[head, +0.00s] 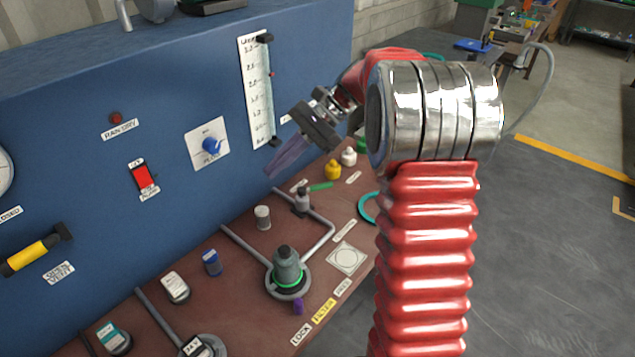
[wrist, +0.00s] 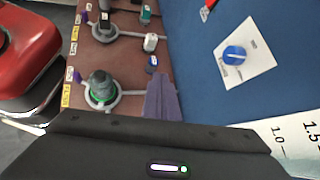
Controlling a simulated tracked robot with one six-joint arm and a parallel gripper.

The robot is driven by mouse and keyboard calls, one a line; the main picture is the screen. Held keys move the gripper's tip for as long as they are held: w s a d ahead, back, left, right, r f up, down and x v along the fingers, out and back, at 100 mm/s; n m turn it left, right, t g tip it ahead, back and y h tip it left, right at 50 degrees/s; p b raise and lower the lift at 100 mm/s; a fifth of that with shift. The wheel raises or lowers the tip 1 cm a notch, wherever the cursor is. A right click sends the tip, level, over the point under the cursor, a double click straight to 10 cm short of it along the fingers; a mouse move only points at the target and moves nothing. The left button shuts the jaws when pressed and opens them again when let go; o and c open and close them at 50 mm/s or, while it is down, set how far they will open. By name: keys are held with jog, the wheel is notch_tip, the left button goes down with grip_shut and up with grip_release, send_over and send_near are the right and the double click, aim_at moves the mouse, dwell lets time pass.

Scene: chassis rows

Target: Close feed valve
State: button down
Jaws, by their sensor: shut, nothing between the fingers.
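A small grey valve (head: 301,200) with a green lever (head: 320,187) sits on a grey pipe on the brown bench in the head view. The lever points right, at an angle to the pipe. I cannot read a label that names it the feed valve. My gripper (head: 272,170) is shut and empty, in the air by the blue panel, above and left of this valve. In the wrist view its purple-grey fingers (wrist: 161,84) are together, and I cannot make out the green lever there.
A grey filter housing (head: 287,266) with a green ring stands on the bench. A blue knob (head: 211,146), a red switch (head: 139,175), a yellow handle (head: 27,256) and a clear gauge (head: 258,88) are on the panel. Yellow (head: 332,170) and white (head: 349,156) caps stand behind the lever.

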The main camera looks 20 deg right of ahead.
jog(key=s+a+n+t+h, duration=0.1)
jog(key=s+n+t+h, duration=0.2)
jog(key=s, duration=0.9)
jog(key=s+a+n+t+h, duration=0.1)
jog(key=s+n+t+h, duration=0.2)
jog(key=s+n+h, duration=0.4)
jog(key=shift+s+a+r+n, duration=0.35)
jog(key=shift+s+n, duration=1.95)
jog(key=shift+s, duration=0.8)
jog(key=shift+s, duration=0.1)
